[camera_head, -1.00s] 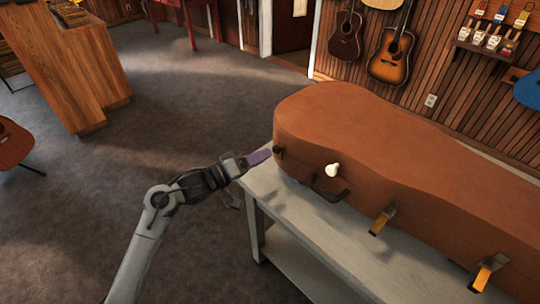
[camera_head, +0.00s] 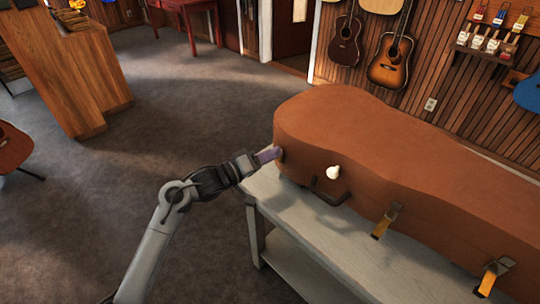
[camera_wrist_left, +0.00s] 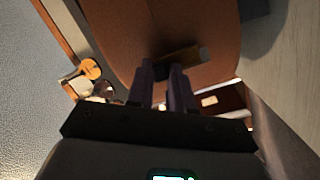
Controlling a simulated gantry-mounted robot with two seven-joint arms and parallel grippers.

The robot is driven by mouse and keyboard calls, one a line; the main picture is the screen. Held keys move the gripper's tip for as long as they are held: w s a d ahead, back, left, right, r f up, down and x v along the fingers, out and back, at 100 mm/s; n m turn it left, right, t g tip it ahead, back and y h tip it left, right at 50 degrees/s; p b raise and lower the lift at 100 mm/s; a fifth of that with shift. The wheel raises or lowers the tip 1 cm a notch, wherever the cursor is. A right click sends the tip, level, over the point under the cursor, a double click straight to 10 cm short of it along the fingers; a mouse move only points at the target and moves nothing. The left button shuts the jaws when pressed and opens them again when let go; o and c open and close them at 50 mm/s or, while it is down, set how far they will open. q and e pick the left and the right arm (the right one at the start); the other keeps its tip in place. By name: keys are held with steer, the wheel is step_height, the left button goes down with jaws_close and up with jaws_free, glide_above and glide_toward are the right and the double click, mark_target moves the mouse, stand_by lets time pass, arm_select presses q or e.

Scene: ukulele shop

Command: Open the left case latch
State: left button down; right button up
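The brown guitar case (camera_head: 345,130) lies closed on a pale bench. My left gripper (camera_head: 275,153) reaches the left end of the case and covers the latch there in the head view. In the left wrist view that latch (camera_wrist_left: 190,56) shows as a brass-coloured lever across the tips of my purple fingers (camera_wrist_left: 163,72). A narrow gap shows between the fingers, with something dark in it; I cannot tell whether they grip the latch. Two more latches (camera_head: 385,221) (camera_head: 493,274) sit on the front side of the case. My right gripper is not in view.
A dark handle (camera_head: 330,193) and a white knob (camera_head: 333,172) stick out of the case front, to the right of my gripper. The bench (camera_head: 300,225) edge lies just below my gripper. Open carpet (camera_head: 150,150) is to the left.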

arm_select(q)
steer(key=shift+s+f, duration=0.1)
steer(key=shift+s+a+f+m+t+h+b, duration=0.3)
steer(key=shift+f+t+h+b, duration=0.25)
steer(key=shift+h+b, duration=0.65)
steer(key=shift+s+a+f+m+t+h+b, duration=0.15)
steer(key=shift+f+m+t+h+b, duration=0.3)
steer(key=shift+h+b, duration=0.7)
steer(key=shift+s+a+f+m+t+h+b, duration=0.35)
steer(key=shift+t+h+b, duration=0.35)
steer(key=shift+b, duration=0.85)
steer(key=shift+d, duration=0.1)
steer(key=c, duration=1)
jaws_free()
steer(key=shift+f, duration=0.1)
steer(key=shift+p+v, duration=1.3)
steer(key=shift+v, duration=4.05)
